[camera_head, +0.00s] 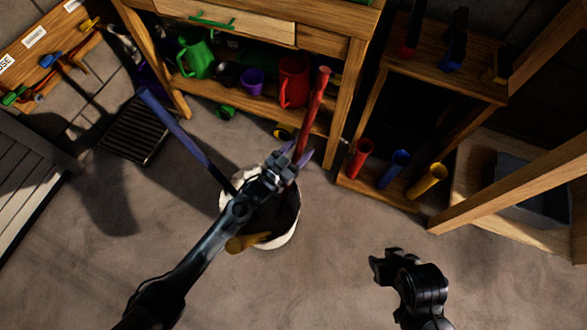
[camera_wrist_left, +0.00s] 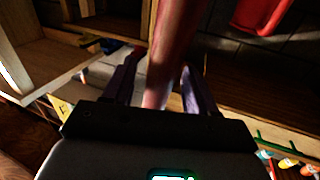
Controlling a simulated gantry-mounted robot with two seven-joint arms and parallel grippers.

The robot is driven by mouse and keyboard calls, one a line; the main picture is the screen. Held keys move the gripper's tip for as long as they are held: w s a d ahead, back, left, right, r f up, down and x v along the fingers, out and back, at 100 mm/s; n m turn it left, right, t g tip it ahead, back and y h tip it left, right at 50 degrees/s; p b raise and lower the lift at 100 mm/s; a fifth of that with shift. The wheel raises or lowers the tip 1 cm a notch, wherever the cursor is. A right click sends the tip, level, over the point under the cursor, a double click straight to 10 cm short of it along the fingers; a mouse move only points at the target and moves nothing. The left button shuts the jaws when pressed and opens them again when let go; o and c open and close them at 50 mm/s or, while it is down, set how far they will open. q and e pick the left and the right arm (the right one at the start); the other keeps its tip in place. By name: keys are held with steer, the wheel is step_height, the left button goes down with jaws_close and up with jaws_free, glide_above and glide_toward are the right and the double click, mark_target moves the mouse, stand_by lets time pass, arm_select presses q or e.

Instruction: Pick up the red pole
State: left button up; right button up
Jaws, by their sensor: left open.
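The red pole (camera_head: 315,110) leans up out of a white bucket (camera_head: 286,240) in the head view. My left gripper (camera_head: 297,163) is at the pole above the bucket's rim and hides its lower part. In the left wrist view the red pole (camera_wrist_left: 172,50) passes between the two open fingers of my left gripper (camera_wrist_left: 160,88), with a gap visible at least on the right side.
A blue pole (camera_head: 178,128) and a yellow pole (camera_head: 246,242) also stick out of the bucket. A wooden workbench (camera_head: 345,105) with jugs and cups stands behind. A shelf at right holds red, blue and yellow cylinders (camera_head: 427,182). The floor in front is clear.

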mark_target(302, 130)
arm_select(q)
steer(key=shift+w+d, duration=0.1)
steer(key=shift+c, duration=0.7)
jaws_close()
steer(key=shift+r, duration=0.15)
steer(key=shift+r, duration=0.2)
step_height(302, 130, up, 9)
steer(key=p, duration=0.6)
steer(key=shift+r, duration=0.2)
